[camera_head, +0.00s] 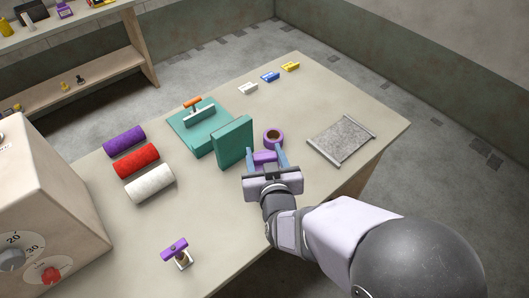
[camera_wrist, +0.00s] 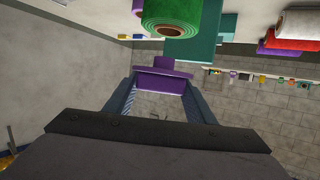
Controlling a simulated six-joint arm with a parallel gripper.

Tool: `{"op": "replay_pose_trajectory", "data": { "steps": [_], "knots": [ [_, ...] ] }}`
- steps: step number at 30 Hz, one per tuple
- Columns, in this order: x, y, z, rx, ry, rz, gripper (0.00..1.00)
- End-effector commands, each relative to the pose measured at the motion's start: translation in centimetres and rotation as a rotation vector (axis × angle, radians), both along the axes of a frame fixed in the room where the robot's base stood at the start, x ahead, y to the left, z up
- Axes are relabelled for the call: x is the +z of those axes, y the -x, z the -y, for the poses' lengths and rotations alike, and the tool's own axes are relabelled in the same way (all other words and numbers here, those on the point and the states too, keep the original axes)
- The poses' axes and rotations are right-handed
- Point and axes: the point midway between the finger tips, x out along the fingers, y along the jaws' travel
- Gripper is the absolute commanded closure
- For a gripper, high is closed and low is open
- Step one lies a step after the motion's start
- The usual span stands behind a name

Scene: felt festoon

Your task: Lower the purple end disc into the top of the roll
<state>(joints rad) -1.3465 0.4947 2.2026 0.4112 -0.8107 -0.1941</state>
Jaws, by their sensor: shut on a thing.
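A purple piece, the end disc (camera_head: 265,157), is held between the two blue fingers of my gripper (camera_head: 265,151). In the wrist view the purple end disc (camera_wrist: 160,84) spans the gap between the fingers, with a broad bar and a smaller part beyond.
A teal box (camera_head: 233,142) stands close left of my gripper. A teal tray with a tool (camera_head: 200,118) lies behind it. Purple, red and white rolls (camera_head: 137,160) lie at left. A grey framed panel (camera_head: 341,141) lies at right. A purple-topped stamp (camera_head: 177,252) stands in front.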

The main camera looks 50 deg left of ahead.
Motion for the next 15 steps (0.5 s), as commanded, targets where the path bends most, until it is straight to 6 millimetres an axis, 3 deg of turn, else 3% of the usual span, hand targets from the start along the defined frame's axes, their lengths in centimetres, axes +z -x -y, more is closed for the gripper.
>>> {"op": "replay_pose_trajectory", "data": {
  "steps": [6,15],
  "knots": [
    [-1.7,0.0,0.0,0.0,-0.001,0.001,0.72],
    [-2.1,0.0,0.0,0.0,-0.001,0.001,0.72]
  ]
}}
